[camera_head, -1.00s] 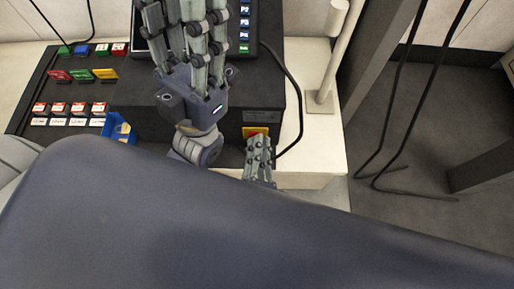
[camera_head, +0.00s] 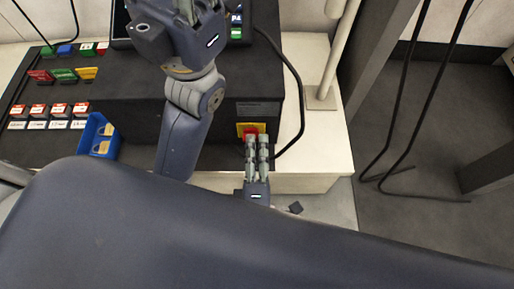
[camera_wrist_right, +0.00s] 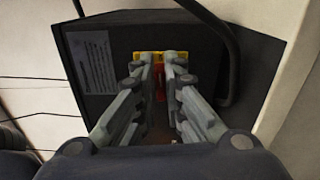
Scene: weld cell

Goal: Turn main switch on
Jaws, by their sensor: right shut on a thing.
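The main switch is a red handle (camera_wrist_right: 160,84) on a yellow plate (camera_head: 240,128), on the side face of the dark control box (camera_head: 222,105). My right gripper (camera_head: 257,138) reaches it from below. In the right wrist view its two fingers (camera_wrist_right: 164,62) stand on either side of the red handle, shut on it. The fingers partly hide the handle and plate. My left gripper (camera_head: 200,8) is over the box at the top of the head view. Its fingertips are cut off by the picture edge.
Several coloured switches (camera_head: 63,74) and a blue bin (camera_head: 100,142) are left of my left forearm. A black cable (camera_head: 301,100) loops down right of the main switch. A pale post (camera_head: 335,55) stands on the bench at right. Grey floor lies beyond.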

